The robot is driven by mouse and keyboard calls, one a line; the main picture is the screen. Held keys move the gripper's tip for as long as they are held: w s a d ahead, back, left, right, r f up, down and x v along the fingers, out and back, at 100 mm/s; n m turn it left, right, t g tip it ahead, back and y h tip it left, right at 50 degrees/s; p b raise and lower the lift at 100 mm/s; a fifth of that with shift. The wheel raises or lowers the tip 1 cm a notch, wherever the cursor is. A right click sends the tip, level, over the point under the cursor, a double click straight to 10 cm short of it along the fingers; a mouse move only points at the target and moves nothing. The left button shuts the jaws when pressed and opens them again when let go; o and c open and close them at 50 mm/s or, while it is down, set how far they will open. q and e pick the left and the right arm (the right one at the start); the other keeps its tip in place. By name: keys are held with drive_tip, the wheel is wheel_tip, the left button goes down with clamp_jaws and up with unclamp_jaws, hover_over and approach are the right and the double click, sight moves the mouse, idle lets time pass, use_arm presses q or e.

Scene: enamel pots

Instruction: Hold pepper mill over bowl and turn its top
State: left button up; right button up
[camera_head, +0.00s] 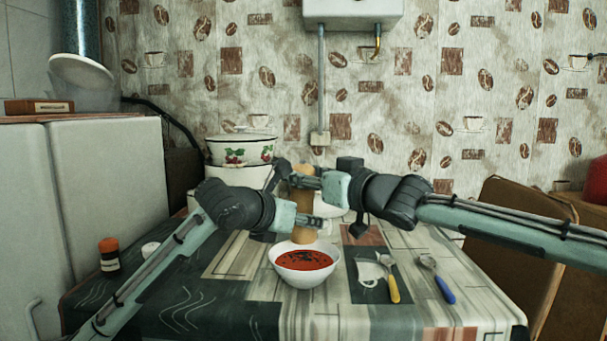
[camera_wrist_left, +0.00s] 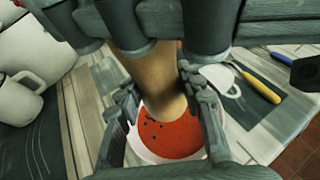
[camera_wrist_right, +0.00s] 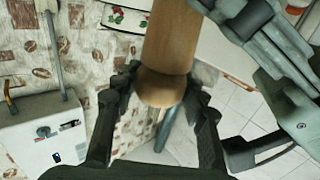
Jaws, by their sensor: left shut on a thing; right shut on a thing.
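The wooden pepper mill (camera_head: 303,203) is held upright above the white bowl (camera_head: 304,279), which has red soup with dark specks in it. My left gripper (camera_head: 302,221) is shut on the mill's lower body. In the left wrist view the mill (camera_wrist_left: 152,78) runs down between the fingers, with the soup below it. My right gripper (camera_head: 303,180) is shut on the mill's top. In the right wrist view the rounded top (camera_wrist_right: 162,89) sits between the right fingers. The fingers partly hide the mill in the head view.
Enamel pots (camera_head: 240,149) stand behind my left gripper. A yellow-handled utensil (camera_head: 391,282) and a blue-handled spoon (camera_head: 437,279) lie right of the bowl. An orange-capped jar (camera_head: 109,254) stands at the table's left edge. The table's front is mostly clear.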

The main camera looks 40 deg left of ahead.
drive_tip(key=shift+s+a+m+t+h, duration=0.3)
drive_tip(key=shift+s+a+m+t, duration=0.1)
drive_tip(key=shift+s+m+t, duration=0.4)
drive_tip(key=shift+w+d+r+m+t+h, duration=0.1)
drive_tip(key=shift+w+d+m+t+h, duration=0.15)
drive_tip(key=shift+m+t+h, duration=0.4)
drive_tip(key=shift+w+d+m+t+h, duration=0.1)
drive_tip(key=shift+w+m+t+h, duration=0.2)
drive_tip(key=shift+t, duration=0.65)
drive_tip(key=shift+w+d+m+t, duration=0.15)
drive_tip(key=shift+d+m+t, duration=0.1)
drive_tip(key=shift+t, duration=0.15)
drive_tip(key=shift+w, duration=0.1)
drive_tip(key=o, duration=1.2)
drive_tip(key=v, duration=1.2)
